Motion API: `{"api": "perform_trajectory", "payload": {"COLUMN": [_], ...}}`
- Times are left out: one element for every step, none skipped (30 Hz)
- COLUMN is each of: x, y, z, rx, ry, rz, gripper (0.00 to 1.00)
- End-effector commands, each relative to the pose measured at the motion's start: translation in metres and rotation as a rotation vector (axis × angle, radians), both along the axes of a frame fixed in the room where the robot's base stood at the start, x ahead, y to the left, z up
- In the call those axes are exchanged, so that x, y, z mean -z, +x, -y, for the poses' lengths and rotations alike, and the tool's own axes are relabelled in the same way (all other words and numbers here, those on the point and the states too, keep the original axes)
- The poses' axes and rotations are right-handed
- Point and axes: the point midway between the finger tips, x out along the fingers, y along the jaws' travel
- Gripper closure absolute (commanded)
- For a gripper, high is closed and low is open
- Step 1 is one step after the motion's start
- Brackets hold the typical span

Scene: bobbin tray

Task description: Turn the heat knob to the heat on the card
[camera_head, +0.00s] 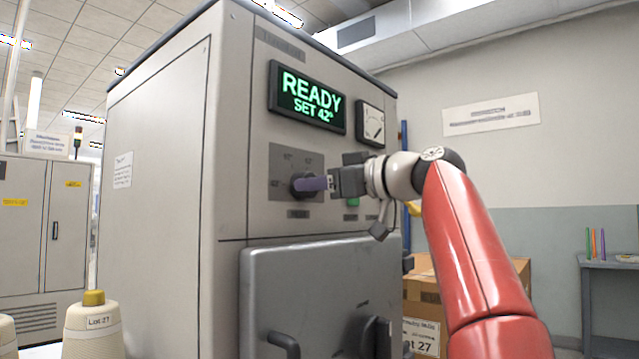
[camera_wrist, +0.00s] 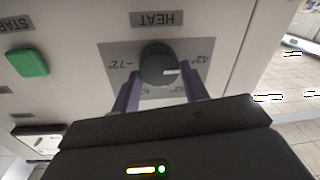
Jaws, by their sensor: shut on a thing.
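The heat knob (camera_head: 297,184) is a dark round knob on a grey dial plate (camera_head: 283,160) on the machine's front. In the wrist view, upside down, the knob (camera_wrist: 158,62) sits by the word HEAT. Its white mark points right, toward 42°; 72° is at the opposite side, and the marks between are hard to read. My gripper (camera_head: 314,184) has its purple fingers on both sides of the knob, shut on it. The green display (camera_head: 307,98) reads READY, SET 42°. A white sheet (camera_head: 123,170) is on the machine's side; its writing is too small to read.
A green START button (camera_wrist: 27,62) is beside the dial. A gauge (camera_head: 371,123) is at the display's right. A grey door (camera_head: 310,290) with handles juts out below. Thread cones (camera_head: 93,330) stand at lower left, and cardboard boxes (camera_head: 422,290) stand behind my arm.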

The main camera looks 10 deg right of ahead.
Motion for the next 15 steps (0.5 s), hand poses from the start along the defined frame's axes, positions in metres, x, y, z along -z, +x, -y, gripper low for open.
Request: {"api": "perform_trajectory", "payload": {"x": [0.0033, 0.0033, 0.0033, 0.0033, 0.0031, 0.0029, 0.0027, 0.0025, 0.0023, 0.0020, 0.0018, 0.0016, 0.0014, 0.0013, 0.0011], "y": [0.0009, 0.0009, 0.0009, 0.0008, 0.0009, 0.0008, 0.0008, 0.0007, 0.0007, 0.0006, 0.0005, 0.0005, 0.0004, 0.0004, 0.0003], "z": [0.0000, 0.0000, 0.0000, 0.0000, 0.0000, 0.0001, 0.0000, 0.0001, 0.0000, 0.0000, 0.0000, 0.0000, 0.0000, 0.0000, -0.0001], "rx": [-0.003, -0.003, -0.003, -0.003, -0.003, -0.003, -0.003, -0.002, -0.002, -0.002, -0.001, -0.001, -0.001, -0.001, -0.002], "ry": [-0.003, -0.003, -0.003, -0.003, -0.003, -0.002, -0.002, -0.001, -0.001, -0.001, -0.001, -0.001, -0.001, -0.001, 0.000], "rz": [-0.008, -0.008, -0.008, -0.008, -0.008, -0.007, -0.007, -0.006, -0.006, -0.005, -0.005, -0.004, -0.004, -0.004, -0.003], "gripper": [0.79, 0.79, 0.79, 0.54, 0.51, 0.45, 0.41, 0.37, 0.34, 0.34, 0.34, 0.34, 0.34, 0.34, 0.34]}}
